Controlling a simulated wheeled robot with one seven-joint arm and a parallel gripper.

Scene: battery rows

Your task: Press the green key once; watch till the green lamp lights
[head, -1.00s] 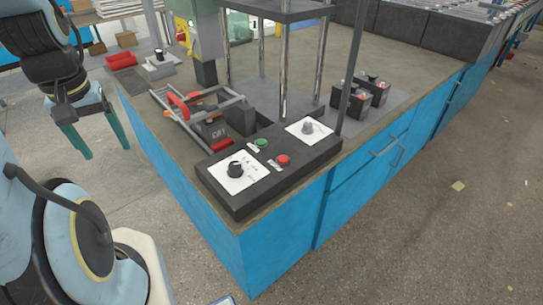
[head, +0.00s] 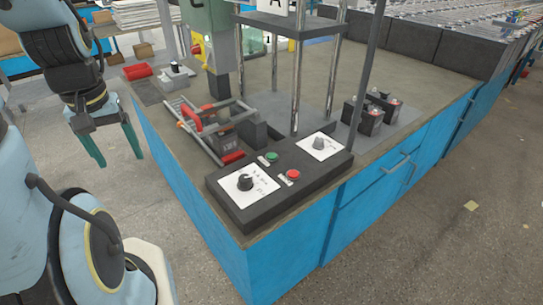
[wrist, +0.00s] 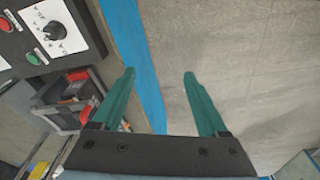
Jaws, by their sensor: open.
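The green key (head: 271,157) sits on the black control box (head: 237,215) at the bench's near corner, beside a red key (head: 293,175) and between two dials. The green key also shows at the left of the wrist view (wrist: 35,57). My gripper (head: 120,160) is open and empty, with teal fingers pointing down. It hangs left of the bench, clear of the box and the key. In the wrist view the fingers (wrist: 159,73) are over the floor beside the blue bench side. I cannot make out a lit green lamp.
A metal frame with red clamps (head: 208,125) lies behind the box, near the bench's left edge. Upright posts (head: 297,85) rise behind the box. Black batteries (head: 364,115) stand to the right. A red object (head: 137,71) lies at the far left. Floor left of the bench is open.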

